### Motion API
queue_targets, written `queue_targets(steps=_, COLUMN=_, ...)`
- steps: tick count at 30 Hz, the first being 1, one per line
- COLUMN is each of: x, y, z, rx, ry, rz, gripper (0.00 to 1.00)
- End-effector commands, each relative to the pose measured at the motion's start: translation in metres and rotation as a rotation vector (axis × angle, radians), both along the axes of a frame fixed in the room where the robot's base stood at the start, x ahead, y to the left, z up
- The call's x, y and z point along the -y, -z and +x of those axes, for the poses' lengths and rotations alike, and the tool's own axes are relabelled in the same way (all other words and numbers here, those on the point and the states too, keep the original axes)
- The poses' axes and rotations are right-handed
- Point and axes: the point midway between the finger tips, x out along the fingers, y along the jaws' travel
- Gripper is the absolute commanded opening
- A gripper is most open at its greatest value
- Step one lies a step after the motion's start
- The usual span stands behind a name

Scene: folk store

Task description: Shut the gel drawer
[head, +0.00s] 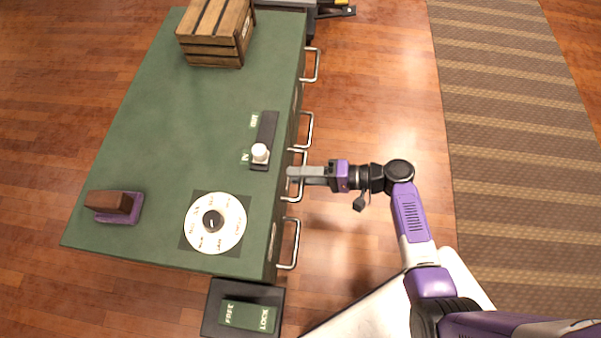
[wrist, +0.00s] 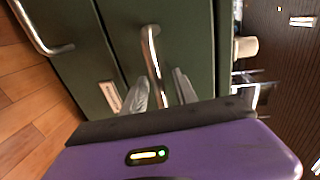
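The green cabinet (head: 150,140) has a row of metal handles along its right side. My gripper (head: 292,173) is level with the third handle from the back (head: 303,190) in the head view. In the wrist view that handle (wrist: 152,55) runs down between the two grey fingers of my gripper (wrist: 163,92). The fingers stand apart, and I cannot tell whether either touches the bar. A small pale label (wrist: 110,96) is on the front beside it, too blurred to read. Which drawer is the gel one, and how far it stands out, I cannot tell.
On the cabinet top are a wooden crate (head: 208,48), a slider with a white knob (head: 260,153), a round dial (head: 230,222) and a brown block on a purple base (head: 108,202). A FREE/LOCK box (head: 246,315) stands at the near end.

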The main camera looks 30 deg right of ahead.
Motion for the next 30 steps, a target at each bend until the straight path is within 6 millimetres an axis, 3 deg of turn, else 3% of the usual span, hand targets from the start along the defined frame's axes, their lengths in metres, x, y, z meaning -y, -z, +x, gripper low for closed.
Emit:
queue_targets(steps=7, x=0.009, y=-0.004, z=-0.006, rx=0.0, ry=0.003, rz=0.0, gripper=0.34)
queue_targets(steps=18, x=0.054, y=-0.016, z=-0.037, rx=-0.001, ry=0.002, rz=0.0, gripper=0.34)
queue_targets(steps=30, x=0.062, y=-0.016, z=-0.044, rx=0.0, ry=0.0, rz=0.0, gripper=0.34)
